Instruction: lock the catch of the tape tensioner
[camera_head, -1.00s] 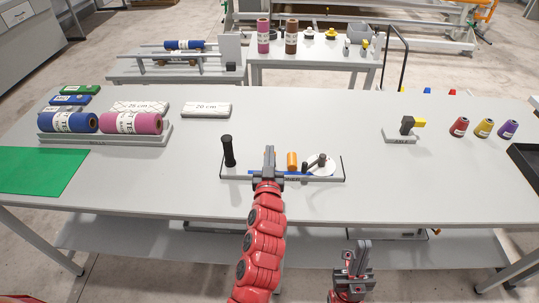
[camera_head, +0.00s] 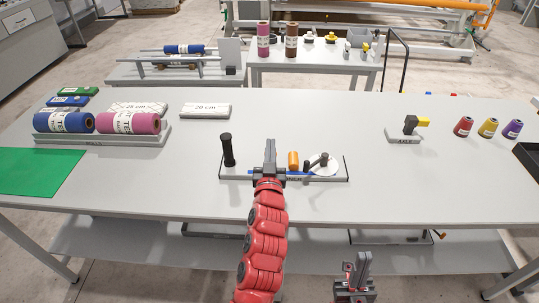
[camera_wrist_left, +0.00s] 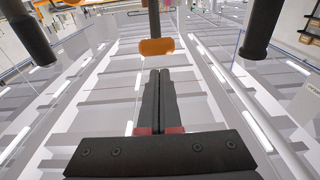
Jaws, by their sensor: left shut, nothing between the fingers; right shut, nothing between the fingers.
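The tape tensioner is a grey base (camera_head: 325,179) near the front edge of the table, with an upright black handle (camera_head: 227,150) at its left end. My left gripper (camera_head: 270,147) is shut and empty over the middle of the tensioner, just left of the orange piece and hiding part of the base. In the left wrist view the shut fingers (camera_wrist_left: 160,76) point at an orange piece (camera_wrist_left: 156,46), apparently apart from it. My right gripper (camera_head: 362,259) is shut and empty, low in front of the table.
A rack with blue and pink rolls (camera_head: 128,122) and a green mat (camera_head: 36,171) lie at the left. A small grey stand with a yellow part (camera_head: 423,122) and several coloured cones (camera_head: 464,126) are at the right.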

